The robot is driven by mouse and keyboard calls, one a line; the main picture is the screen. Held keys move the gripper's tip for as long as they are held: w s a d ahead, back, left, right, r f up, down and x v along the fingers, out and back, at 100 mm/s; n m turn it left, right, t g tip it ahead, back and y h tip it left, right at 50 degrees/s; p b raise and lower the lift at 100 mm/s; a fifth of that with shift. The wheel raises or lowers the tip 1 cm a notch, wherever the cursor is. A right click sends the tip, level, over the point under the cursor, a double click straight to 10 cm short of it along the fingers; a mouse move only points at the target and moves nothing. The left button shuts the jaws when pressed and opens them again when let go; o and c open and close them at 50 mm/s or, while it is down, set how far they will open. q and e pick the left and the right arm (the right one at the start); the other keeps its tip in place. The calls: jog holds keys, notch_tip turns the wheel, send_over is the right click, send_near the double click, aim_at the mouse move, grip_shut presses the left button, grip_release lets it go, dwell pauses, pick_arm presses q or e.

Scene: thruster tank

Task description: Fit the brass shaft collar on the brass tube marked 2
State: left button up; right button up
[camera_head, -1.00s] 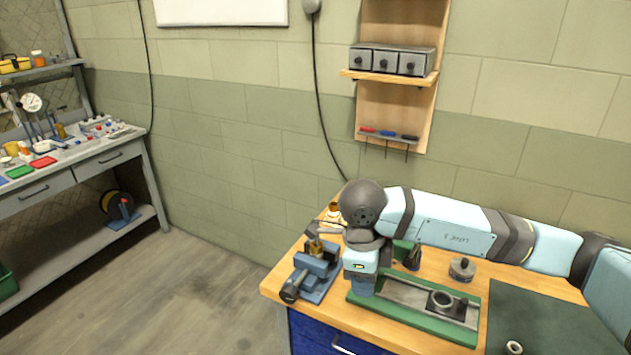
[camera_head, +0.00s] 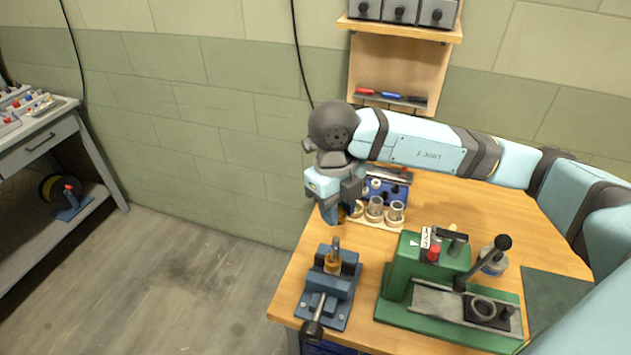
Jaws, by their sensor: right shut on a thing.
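My right gripper (camera_head: 336,214) points down at the back left of the bench, beside the wooden ring rack and behind the blue vise (camera_head: 328,286). It is shut on a small brass-coloured piece, apparently the brass shaft collar, mostly hidden by the fingers. A brass tube (camera_head: 333,262) stands upright in the vise jaws, with a thin grey post above it. No number can be read on it. The gripper is apart from the tube, above and behind it. My left gripper is out of view.
The wooden rack (camera_head: 372,222) holds several metal rings, with a blue block (camera_head: 388,190) behind. A green press fixture (camera_head: 430,320) with a lever stands right of the vise. A dark mat (camera_head: 556,298) lies at the right. Bare wood lies between rack and fixture.

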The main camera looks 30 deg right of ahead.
aim_at(335, 238)
jog(key=shift+w, duration=0.15)
jog(key=shift+s, duration=0.25)
jog(key=shift+s+f+b, duration=0.1)
jog(key=shift+f+b, duration=0.25)
jog(key=shift+f, duration=0.05)
jog(key=shift+f+b, duration=0.45)
jog(key=shift+f, duration=0.45)
jog(key=shift+f+b, duration=0.75)
jog(key=shift+f, duration=0.5)
jog(key=shift+f+b, duration=1.4)
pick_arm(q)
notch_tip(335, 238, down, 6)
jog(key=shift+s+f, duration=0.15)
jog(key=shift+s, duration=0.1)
